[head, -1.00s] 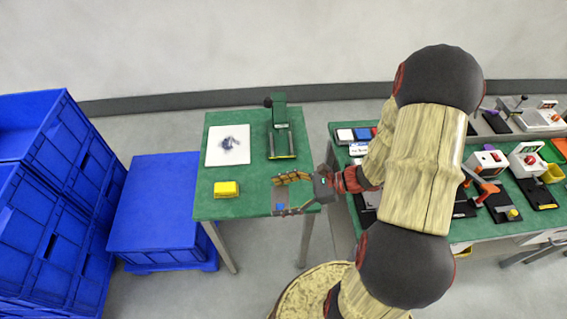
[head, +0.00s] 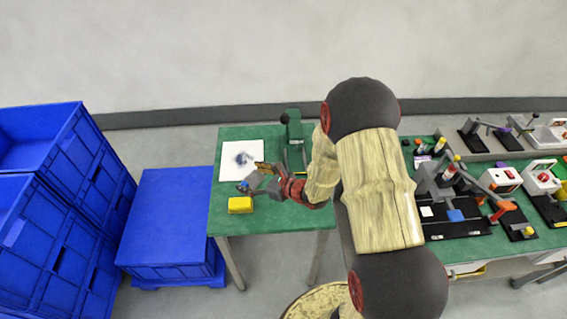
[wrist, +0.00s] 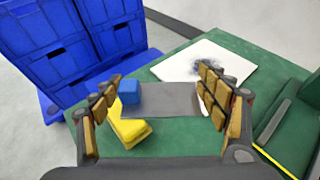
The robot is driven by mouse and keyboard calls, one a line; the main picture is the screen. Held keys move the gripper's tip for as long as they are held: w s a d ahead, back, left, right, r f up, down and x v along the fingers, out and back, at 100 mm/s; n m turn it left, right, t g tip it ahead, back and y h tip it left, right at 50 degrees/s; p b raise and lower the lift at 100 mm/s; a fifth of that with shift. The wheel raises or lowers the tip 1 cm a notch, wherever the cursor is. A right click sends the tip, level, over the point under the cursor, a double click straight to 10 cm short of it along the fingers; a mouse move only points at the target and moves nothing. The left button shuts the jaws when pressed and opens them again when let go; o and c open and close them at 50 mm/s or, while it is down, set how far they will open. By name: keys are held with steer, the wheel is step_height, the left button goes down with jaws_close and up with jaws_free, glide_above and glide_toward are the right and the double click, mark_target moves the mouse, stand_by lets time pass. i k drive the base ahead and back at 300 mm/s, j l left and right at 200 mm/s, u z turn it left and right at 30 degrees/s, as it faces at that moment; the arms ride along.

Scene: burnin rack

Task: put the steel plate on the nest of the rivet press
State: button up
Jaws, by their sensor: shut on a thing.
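The steel plate (wrist: 175,99) is a flat grey sheet between the two fingers of my gripper (wrist: 160,84) in the wrist view. A small blue block (wrist: 130,92) sits at the plate's left end. My gripper (head: 252,178) is shut on the plate and holds it over the green table, between the white sheet and the yellow block. The rivet press (head: 293,128) is the green machine at the table's back right. Its base (wrist: 284,128) shows at the right edge of the wrist view. My arm partly covers the press base in the head view, and I cannot make out its nest.
A white sheet with a dark smudge (head: 230,168) lies at the table's back left. A yellow block (head: 240,205) lies near the front left. Blue crates (head: 170,225) stand left of the table. A crowded green bench (head: 480,250) stands to the right.

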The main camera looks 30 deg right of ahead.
mark_target(295, 159)
steer(key=j+z, duration=0.75)
steer(key=i+z, duration=0.1)
steer(key=z, duration=0.35)
steer(key=i+l+z, duration=0.1)
steer(key=z, duration=0.8)
steer(key=i, duration=0.35)
